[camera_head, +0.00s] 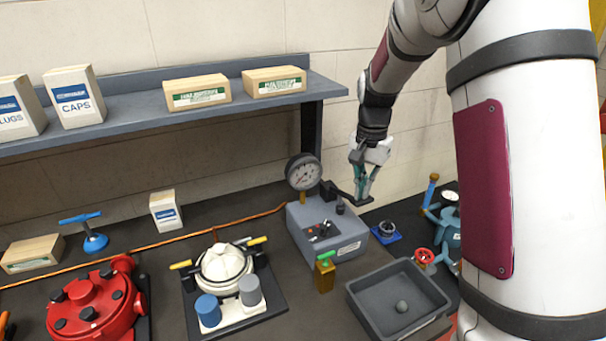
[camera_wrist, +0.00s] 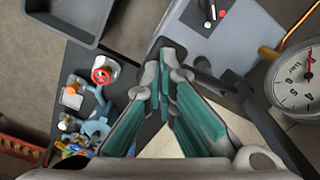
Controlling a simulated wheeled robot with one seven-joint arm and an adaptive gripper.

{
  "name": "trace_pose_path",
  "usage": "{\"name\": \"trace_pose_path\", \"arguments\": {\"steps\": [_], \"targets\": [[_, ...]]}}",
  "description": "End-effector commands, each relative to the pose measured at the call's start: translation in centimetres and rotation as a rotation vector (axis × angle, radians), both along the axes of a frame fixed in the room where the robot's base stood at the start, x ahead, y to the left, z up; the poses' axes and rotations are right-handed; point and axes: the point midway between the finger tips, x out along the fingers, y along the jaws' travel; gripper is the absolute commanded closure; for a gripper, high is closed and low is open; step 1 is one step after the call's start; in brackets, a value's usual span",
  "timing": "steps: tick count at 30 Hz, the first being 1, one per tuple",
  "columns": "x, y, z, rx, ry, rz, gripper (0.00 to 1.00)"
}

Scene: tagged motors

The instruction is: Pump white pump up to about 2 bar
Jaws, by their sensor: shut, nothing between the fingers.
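The white pump (camera_head: 224,268) sits on a dark mat on the bench, with yellow-handled clamps and blue and grey caps at its front. The grey pump unit (camera_head: 322,232) stands to its right and carries a round pressure gauge (camera_head: 303,172). The gauge also shows at the right of the wrist view (camera_wrist: 296,82); its red needle is visible, but the exact reading is unclear. A black lever (camera_head: 342,192) reaches right from the unit. My gripper (camera_head: 361,198) is shut and empty, pointing down at the lever's outer end. In the wrist view the fingertips (camera_wrist: 165,85) appear close to the lever; contact is unclear.
A grey tray (camera_head: 398,298) holding a small round part stands in front of the unit. A red pump (camera_head: 95,302) is at left and a blue valve assembly (camera_head: 447,232) at right. A shelf (camera_head: 130,104) with boxes spans the back wall. An orange cable (camera_head: 150,247) crosses the bench.

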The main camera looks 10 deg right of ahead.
Motion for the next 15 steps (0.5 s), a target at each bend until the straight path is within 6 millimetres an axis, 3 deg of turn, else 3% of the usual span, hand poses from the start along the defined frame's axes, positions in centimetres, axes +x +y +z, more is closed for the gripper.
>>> {"name": "trace_pose_path", "arguments": {"steps": [15], "targets": [[0.0, 0.0, -2.2, 0.000, 0.000, 0.000, 1.00]]}}
